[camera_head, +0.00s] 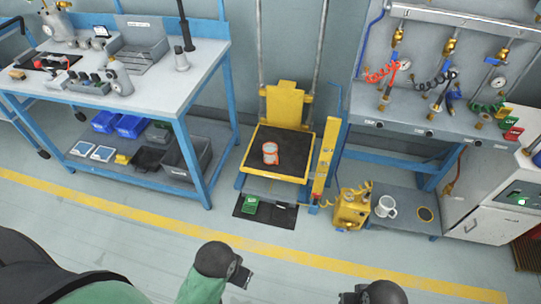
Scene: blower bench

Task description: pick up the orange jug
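A small orange thing with a pale grey middle (270,153), which looks like the orange jug, stands on the dark top of the yellow lift platform (272,176). It is too small to make out a handle. My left gripper (243,277) is at the bottom middle, well short of the platform and apart from the jug. Its fingers are too dark and small to tell their opening. My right gripper (348,298) shows only in part at the bottom edge. Its fingertips are cut off or unclear.
A blue-framed workbench (150,88) stands at left. A bench with hoses (425,125) stands at right. A yellow machine (351,208) and a white mug (386,207) are right of the lift. The grey floor (140,215) in front is clear.

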